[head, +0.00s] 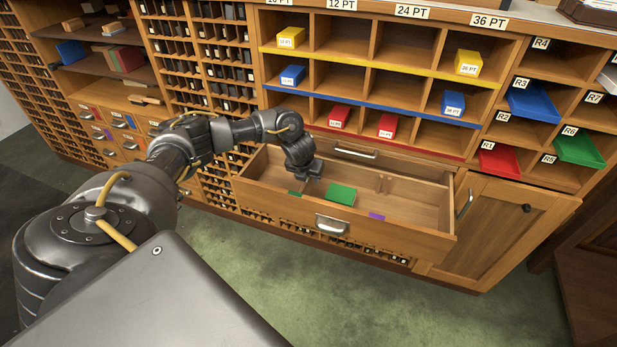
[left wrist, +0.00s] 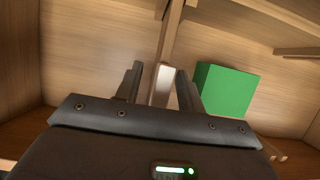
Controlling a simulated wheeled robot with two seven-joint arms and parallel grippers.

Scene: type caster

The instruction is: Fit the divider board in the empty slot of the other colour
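A wooden drawer (head: 300,208) stands open below the shelves. My left gripper (head: 312,176) is inside its left part, pointing down. In the left wrist view my fingers (left wrist: 160,88) are apart, with a narrow pale piece (left wrist: 162,84) between them and gaps beside it. It may be the top end of the divider board; I cannot tell for sure. A wooden strip (left wrist: 172,35) runs on beyond it. A small green mark (head: 295,193) and a purple mark (head: 376,217) show at the drawer's front wall. The board's lower part is hidden.
A green block (head: 341,194) lies in the drawer just right of my left gripper; it also shows in the left wrist view (left wrist: 228,90). The drawer's right part is clear. Shelves with coloured boxes (head: 467,63) stand above, and a cabinet door (head: 505,225) is at the right.

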